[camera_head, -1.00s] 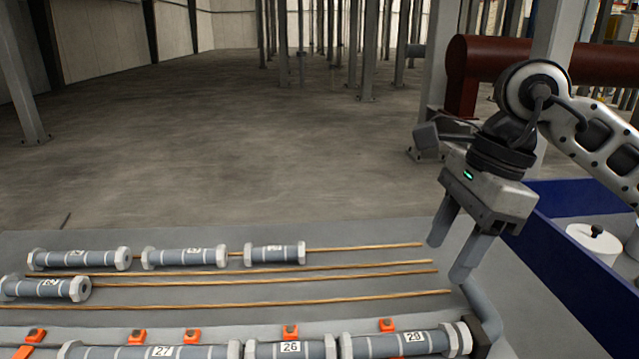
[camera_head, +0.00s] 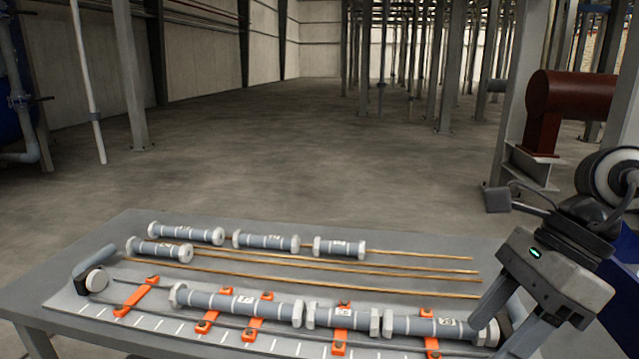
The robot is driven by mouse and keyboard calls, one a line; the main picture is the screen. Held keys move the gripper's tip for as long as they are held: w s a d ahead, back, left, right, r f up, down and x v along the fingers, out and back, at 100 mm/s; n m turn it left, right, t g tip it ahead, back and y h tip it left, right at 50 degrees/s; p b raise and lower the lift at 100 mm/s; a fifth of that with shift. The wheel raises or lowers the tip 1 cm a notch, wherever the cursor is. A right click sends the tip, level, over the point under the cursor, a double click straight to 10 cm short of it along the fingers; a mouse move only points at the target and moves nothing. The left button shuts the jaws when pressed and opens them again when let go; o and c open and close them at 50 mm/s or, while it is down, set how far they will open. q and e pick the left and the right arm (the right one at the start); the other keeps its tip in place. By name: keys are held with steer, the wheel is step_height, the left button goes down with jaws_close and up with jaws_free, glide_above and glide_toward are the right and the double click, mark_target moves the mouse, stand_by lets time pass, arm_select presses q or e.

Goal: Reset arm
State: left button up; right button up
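My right gripper (camera_head: 492,334) hangs at the right end of the table, fingers pointing down-left. My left gripper is not in view.
The grey table (camera_head: 60,285) carries copper-coloured rods (camera_head: 330,282), some bearing grey cylinders (camera_head: 265,242) with white end caps. Orange clamps (camera_head: 137,300) line the front rack. A dark red pipe (camera_head: 570,97) stands behind right. The floor beyond is open.

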steer(key=s+a+r+m+g+y+p, duration=0.1)
steer(key=a+r+m+y, duration=0.1)
steer(key=a+m+y, duration=0.4)
steer(key=s+a+r+m+y, duration=0.1)
steer(key=a+r+m+y, duration=0.1)
steer(key=a+y, duration=0.7)
steer(key=w+d+f+m+t+h+p, duration=0.15)
steer(key=f+m+t+h, duration=0.35)
steer(key=m, duration=0.5)
steer(key=w+d+f+m+t+h, duration=0.2)
steer(key=w+f+m+t, duration=0.1)
steer(key=m+t, duration=0.65)
steer(key=w+d+f+m+t+h, duration=0.1)
steer(key=w+f+m+t+h, duration=0.3)
steer(key=m, duration=0.8)
steer(key=s+d+f+m+g+h, duration=0.1)
steer(key=s+f+m+g+h, duration=0.2)
steer(key=f, duration=0.6)
steer(key=s+d+f+m+g+h, duration=0.1)
steer(key=s+f+m+g+h, duration=0.2)
steer(key=s+f+m, duration=0.4)
step_height(320, 180, down, 3)
steer(key=s, duration=0.2)
steer(key=shift+s+d+p, duration=0.25)
steer(key=shift+s+p, duration=0.1)
